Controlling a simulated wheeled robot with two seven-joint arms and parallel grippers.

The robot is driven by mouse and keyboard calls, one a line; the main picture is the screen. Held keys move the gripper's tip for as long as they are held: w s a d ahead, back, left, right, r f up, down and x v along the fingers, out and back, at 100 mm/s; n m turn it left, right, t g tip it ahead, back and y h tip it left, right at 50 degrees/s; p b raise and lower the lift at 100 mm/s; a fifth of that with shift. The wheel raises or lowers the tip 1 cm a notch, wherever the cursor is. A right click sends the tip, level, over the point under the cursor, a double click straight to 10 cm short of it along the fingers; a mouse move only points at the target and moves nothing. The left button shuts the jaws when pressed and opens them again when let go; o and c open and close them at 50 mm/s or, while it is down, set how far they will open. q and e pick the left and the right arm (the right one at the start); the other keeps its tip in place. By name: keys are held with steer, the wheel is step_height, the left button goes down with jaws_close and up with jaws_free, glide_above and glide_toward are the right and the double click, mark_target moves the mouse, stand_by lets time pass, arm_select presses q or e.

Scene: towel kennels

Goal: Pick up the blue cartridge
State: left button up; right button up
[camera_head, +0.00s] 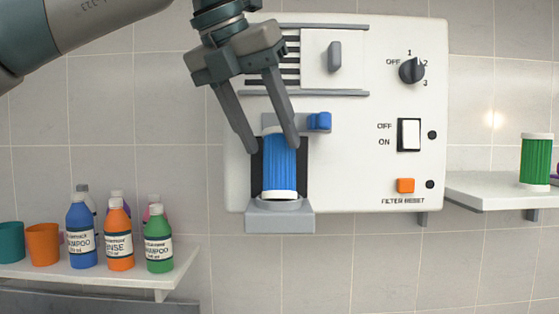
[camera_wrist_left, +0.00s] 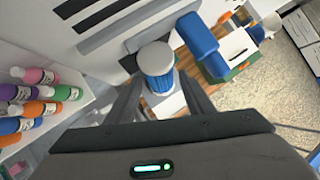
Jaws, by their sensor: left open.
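The blue cartridge (camera_head: 280,165) has white end caps and stands upright on a grey holder (camera_head: 280,217) at the front of the white wall unit (camera_head: 340,190). My left gripper (camera_head: 272,148) reaches down from above with its fingers open. One finger overlaps the cartridge's upper right part, and the other is at its upper left. In the left wrist view the cartridge's white top (camera_wrist_left: 156,60) shows between and just beyond the open fingers (camera_wrist_left: 155,100). I cannot tell whether the fingers touch it. My right gripper is not in view.
A blue latch (camera_head: 319,122) sticks out close to the right finger. The unit has a dial (camera_head: 411,70), a rocker switch (camera_head: 409,134) and an orange button (camera_head: 405,185). A green cartridge (camera_head: 535,160) stands on the right shelf (camera_head: 490,192). Bottles (camera_head: 120,240) and cups (camera_head: 43,243) fill the left shelf.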

mark_target(279, 201)
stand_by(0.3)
arm_select(q)
steer(key=shift+w+d+f+p, duration=0.25)
steer(key=shift+w+f+p, duration=0.05)
steer(key=shift+p, duration=0.3)
steer(key=p+x, duration=0.1)
steer(key=x, duration=0.2)
steer(key=shift+w+r+p, duration=0.1)
steer(key=shift+w+p, duration=0.1)
steer(key=shift+p, duration=0.2)
steer(key=shift+w+d+f, duration=0.1)
steer(key=shift+w+f, duration=0.15)
steer(key=shift+f, duration=0.35)
steer(key=shift+s, duration=0.1)
steer(key=c, duration=0.9)
steer(key=shift+o, duration=0.2)
steer(key=shift+r, duration=0.1)
